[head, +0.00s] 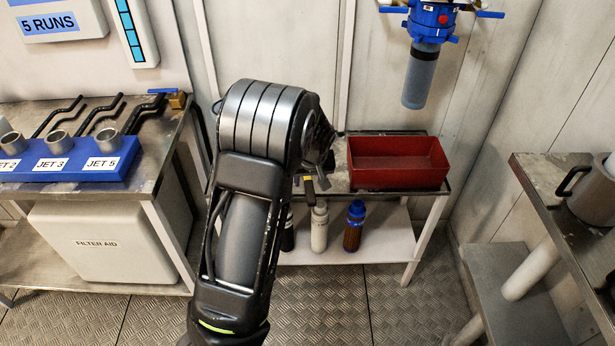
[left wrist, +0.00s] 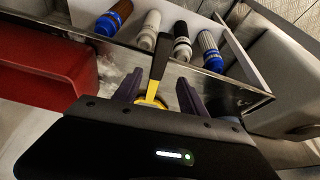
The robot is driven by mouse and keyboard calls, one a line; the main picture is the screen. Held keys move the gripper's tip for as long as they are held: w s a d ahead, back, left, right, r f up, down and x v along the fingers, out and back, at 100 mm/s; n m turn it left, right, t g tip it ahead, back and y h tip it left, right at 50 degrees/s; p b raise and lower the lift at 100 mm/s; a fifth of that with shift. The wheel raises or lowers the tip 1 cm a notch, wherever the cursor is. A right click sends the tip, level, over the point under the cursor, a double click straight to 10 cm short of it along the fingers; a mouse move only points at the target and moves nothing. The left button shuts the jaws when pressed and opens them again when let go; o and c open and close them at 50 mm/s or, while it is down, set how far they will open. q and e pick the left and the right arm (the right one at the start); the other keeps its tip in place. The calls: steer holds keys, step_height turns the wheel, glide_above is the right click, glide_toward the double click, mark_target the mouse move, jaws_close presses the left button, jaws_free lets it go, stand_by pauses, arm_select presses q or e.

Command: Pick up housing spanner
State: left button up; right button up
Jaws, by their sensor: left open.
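The housing spanner has a black handle (left wrist: 161,55) and a yellow part (left wrist: 152,90) in the left wrist view. It lies at the front edge of the metal table, with the handle pointing out past the edge. My left gripper (left wrist: 158,95) is open, with one dark finger on each side of the yellow part. I cannot tell whether either finger touches it. In the head view my left gripper (head: 318,172) is over the middle table, mostly hidden by my own wrist. A small piece of the spanner (head: 309,186) shows below it. My right gripper is in neither view.
A red bin (head: 398,182) stands on the table just right of the left gripper. Several cartridges, including a brown one with a blue cap (head: 354,226), stand on the shelf below. A blue filter housing (head: 424,60) hangs above. A blue jet rack (head: 75,168) is at left.

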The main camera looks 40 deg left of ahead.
mark_target(309, 186)
arm_select(q)
steer(key=shift+w+x, duration=0.2)
steer(key=shift+x, duration=2.5)
steer(key=shift+d+r, duration=0.1)
steer(key=shift+f+b, duration=0.25)
steer(key=shift+b, duration=0.15)
jaws_close()
